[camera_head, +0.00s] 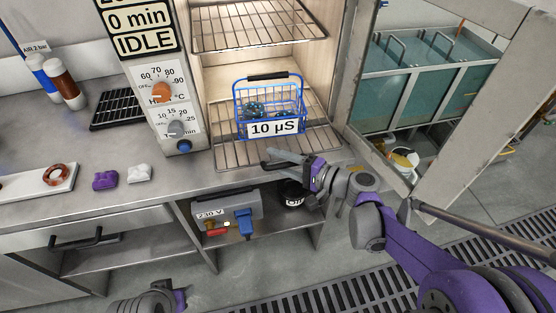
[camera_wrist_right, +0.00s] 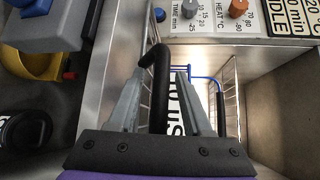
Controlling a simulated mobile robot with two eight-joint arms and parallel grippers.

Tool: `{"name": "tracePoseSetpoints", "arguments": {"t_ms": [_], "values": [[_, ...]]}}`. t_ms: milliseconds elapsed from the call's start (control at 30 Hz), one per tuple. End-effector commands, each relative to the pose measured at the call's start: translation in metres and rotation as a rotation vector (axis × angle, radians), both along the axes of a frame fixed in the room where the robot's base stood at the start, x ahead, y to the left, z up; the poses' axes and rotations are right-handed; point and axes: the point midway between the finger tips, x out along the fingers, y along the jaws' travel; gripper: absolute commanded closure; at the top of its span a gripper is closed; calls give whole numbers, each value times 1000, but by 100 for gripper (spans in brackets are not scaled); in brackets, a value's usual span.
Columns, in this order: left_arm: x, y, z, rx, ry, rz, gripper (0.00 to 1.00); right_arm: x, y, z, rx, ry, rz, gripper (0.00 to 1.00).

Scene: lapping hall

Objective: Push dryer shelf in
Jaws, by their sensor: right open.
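The lower wire dryer shelf (camera_head: 235,154) sticks out of the open dryer at the front. A blue wire basket (camera_head: 270,105) labelled 10 µS stands upright on it, holding dark round parts. My right gripper (camera_head: 272,161) is at the shelf's front edge, fingers toward the dryer. In the right wrist view, a black handle bar (camera_wrist_right: 160,85) lies between the open fingers; I cannot tell whether they touch it. The shelf wires (camera_wrist_right: 230,80) show beyond. My left gripper (camera_head: 165,300) is partly visible at the bottom left; its fingers are not clear.
The dryer door (camera_head: 460,130) stands open at the right. An upper wire shelf (camera_head: 258,25) is above the basket. The control panel (camera_head: 165,95) is left of the opening. A socket box (camera_head: 228,210) and a black round container (camera_head: 292,194) sit below the bench top.

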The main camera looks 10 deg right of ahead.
Motion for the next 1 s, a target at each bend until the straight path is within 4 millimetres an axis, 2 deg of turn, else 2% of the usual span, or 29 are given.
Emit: {"name": "tracePoseSetpoints", "arguments": {"t_ms": [167, 433, 1000], "values": [[0, 0, 0, 0, 0, 0, 50, 0, 0, 0, 0, 0, 0, 50], [0, 0, 0, 0, 0, 0, 50, 0, 0, 0, 0, 0, 0, 99], [0, 0, 0, 0, 0, 0, 50, 0, 0, 0, 0, 0, 0, 100]]}}
